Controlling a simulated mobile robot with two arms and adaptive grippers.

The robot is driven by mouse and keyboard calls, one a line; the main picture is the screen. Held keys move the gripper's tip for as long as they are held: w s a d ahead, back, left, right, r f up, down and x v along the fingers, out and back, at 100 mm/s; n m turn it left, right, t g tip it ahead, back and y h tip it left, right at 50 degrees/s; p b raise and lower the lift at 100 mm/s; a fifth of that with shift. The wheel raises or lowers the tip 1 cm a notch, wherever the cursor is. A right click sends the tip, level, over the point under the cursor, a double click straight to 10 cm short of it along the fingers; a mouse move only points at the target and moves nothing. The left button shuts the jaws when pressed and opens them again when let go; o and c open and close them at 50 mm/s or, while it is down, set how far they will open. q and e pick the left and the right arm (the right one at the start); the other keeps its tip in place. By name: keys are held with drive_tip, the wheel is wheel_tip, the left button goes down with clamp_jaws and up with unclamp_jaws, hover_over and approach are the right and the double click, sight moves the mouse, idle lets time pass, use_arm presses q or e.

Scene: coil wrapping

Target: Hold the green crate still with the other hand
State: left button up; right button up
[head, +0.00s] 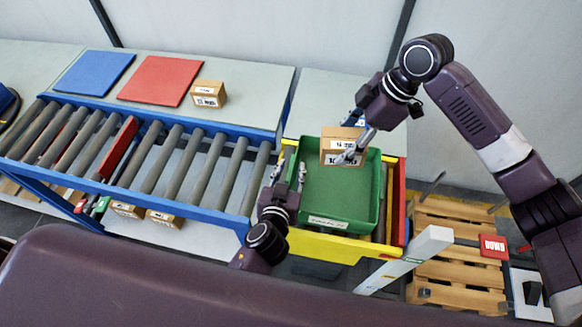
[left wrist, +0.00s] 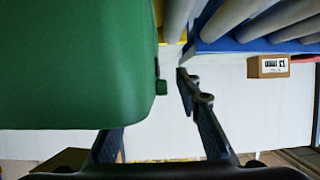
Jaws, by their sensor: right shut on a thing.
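The green crate (head: 338,190) sits on the yellow-framed end section of the conveyor. In the left wrist view, the crate (left wrist: 75,65) fills the left side. My left gripper (head: 288,176) is at the crate's left wall, its fingers apart; one finger shows outside the wall, the other at or inside the rim. In the left wrist view the left gripper's right finger stands clear of the crate, and the other finger is partly hidden behind it. My right gripper (head: 357,132) is shut on a cardboard box (head: 335,145) over the back of the crate.
The roller conveyor (head: 175,160) runs left, with a red item (head: 118,148) on it. Blue (head: 93,73) and red (head: 160,80) mats and a small box (head: 208,94) lie on the back table. A wooden pallet (head: 455,250) and white post (head: 405,260) stand at right.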

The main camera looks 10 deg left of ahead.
use_arm(q)
drive_tip(key=shift+w+f, duration=0.15)
drive_tip(key=shift+w, duration=0.2)
use_arm(e)
drive_tip(key=shift+r, duration=0.1)
use_arm(q)
clamp_jaws()
idle(1.1)
use_arm(e)
wheel_tip(320, 180, down, 6)
idle(0.3)
